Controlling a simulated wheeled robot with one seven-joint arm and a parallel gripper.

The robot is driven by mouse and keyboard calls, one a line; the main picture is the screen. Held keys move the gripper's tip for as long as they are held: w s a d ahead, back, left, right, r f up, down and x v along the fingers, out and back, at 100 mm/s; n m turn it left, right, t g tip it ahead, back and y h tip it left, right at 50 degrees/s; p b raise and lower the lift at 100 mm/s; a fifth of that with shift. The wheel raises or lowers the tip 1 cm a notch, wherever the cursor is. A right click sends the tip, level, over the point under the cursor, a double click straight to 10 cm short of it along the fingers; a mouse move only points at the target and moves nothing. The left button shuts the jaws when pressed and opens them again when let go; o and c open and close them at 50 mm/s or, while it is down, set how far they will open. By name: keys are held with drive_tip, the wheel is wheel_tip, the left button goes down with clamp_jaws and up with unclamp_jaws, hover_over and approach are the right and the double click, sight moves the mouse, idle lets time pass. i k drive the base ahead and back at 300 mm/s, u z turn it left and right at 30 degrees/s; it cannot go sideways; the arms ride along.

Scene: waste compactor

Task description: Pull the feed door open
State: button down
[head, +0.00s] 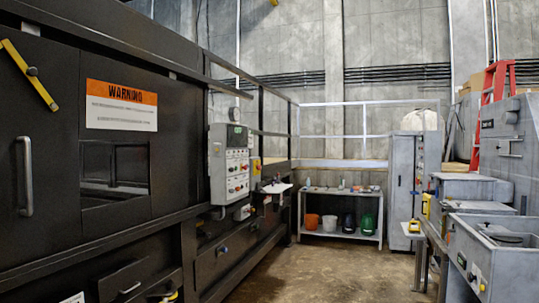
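The large black compactor (190,120) fills the left side of the head view. A black door panel (48,115) with a vertical metal handle (25,176) is at the far left, partly cut off by the picture edge. I take it to be the feed door; it looks flush with the compactor front. A yellow bar (28,75) with a dark knob lies slanted across its upper part. To its right are an orange and white warning sign (121,105) and a rectangular window opening (114,173). My gripper is not in view.
A grey control box (229,163) juts out from the compactor. A metal shelf (341,213) with buckets stands at the back. Grey cabinets and machines (495,245) line the right. The concrete floor (320,270) between is clear.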

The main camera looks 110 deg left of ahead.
sight(58, 223)
drive_tip(key=u, duration=3.95)
drive_tip(key=i, duration=2.45)
drive_tip(key=u, duration=1.45)
drive_tip(key=i, duration=0.55)
drive_tip(key=u, duration=0.55)
